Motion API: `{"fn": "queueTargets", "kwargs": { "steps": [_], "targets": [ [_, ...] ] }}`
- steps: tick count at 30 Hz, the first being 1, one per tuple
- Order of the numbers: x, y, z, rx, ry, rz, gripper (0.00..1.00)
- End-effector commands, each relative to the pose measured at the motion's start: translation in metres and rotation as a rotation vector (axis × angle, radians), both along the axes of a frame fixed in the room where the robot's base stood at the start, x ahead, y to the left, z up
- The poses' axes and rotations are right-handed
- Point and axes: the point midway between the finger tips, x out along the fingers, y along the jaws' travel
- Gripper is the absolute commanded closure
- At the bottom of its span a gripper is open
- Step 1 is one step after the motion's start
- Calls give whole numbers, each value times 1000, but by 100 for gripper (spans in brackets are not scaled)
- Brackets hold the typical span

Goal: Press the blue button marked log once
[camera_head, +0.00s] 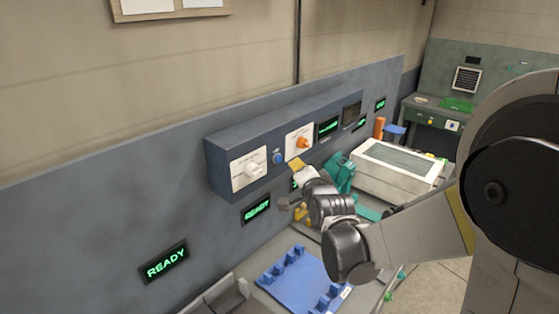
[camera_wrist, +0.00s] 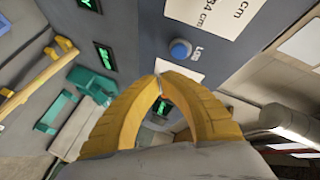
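The blue button (camera_wrist: 180,50) is round and sits on the face of a blue-grey control box, with "LOG" printed beside it in the wrist view. In the head view the button (camera_head: 278,158) is between two white plates on the box (camera_head: 217,163). My gripper (camera_wrist: 159,76) has yellow fingers whose tips meet, with nothing seen between them. In the wrist view the tips lie just below and left of the button and look apart from it. In the head view my gripper (camera_head: 297,164) is in front of the box, to the right of the button.
Green "READY" displays (camera_head: 256,209) are on the wall below. A blue fixture (camera_head: 291,282) and a white machine (camera_head: 398,166) stand on the bench. A teal part (camera_head: 340,173) is behind my gripper.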

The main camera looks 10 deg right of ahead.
Motion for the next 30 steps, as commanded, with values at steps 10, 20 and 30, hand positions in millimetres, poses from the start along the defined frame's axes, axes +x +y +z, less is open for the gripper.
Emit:
{"fn": "queueTargets", "kwargs": {
  "steps": [10,20,30],
  "targets": [
    [-21,-16,0,1,0,0,100],
    [-22,-16,0,0,0,0,100],
    [-25,-14,-4,-16,11,7,100]
  ]
}}
